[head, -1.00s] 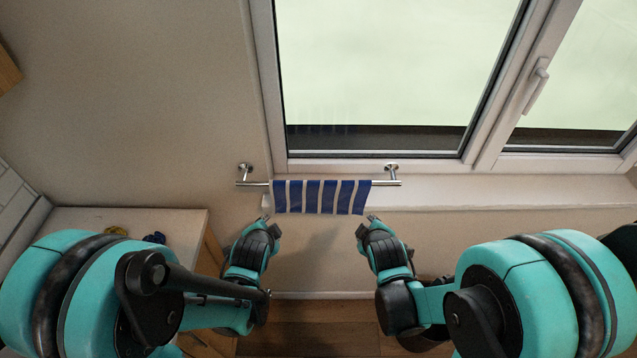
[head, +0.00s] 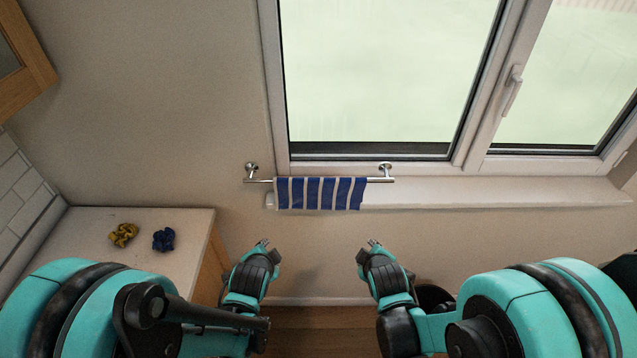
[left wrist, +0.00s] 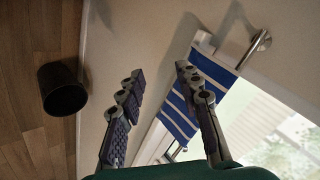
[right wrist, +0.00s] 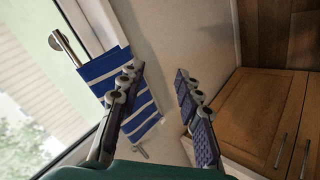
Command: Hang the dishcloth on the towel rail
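The blue and white striped dishcloth (head: 313,194) hangs over the metal towel rail (head: 381,180) below the window. It also shows behind the fingers in the left wrist view (left wrist: 179,116) and in the right wrist view (right wrist: 99,69). My left gripper (head: 264,244) is below and left of the cloth, apart from it. My right gripper (head: 372,244) is below and right of the cloth, apart from it. Both wrist views show the fingers spread with nothing between them: the left pair (left wrist: 158,85) and the right pair (right wrist: 160,75).
A counter (head: 85,232) at the left holds a crumpled yellow cloth (head: 123,235) and a crumpled blue one (head: 164,240). The window sill (head: 480,196) runs right of the rail. A black bin (left wrist: 62,90) stands on the wooden floor. The wall between my grippers is clear.

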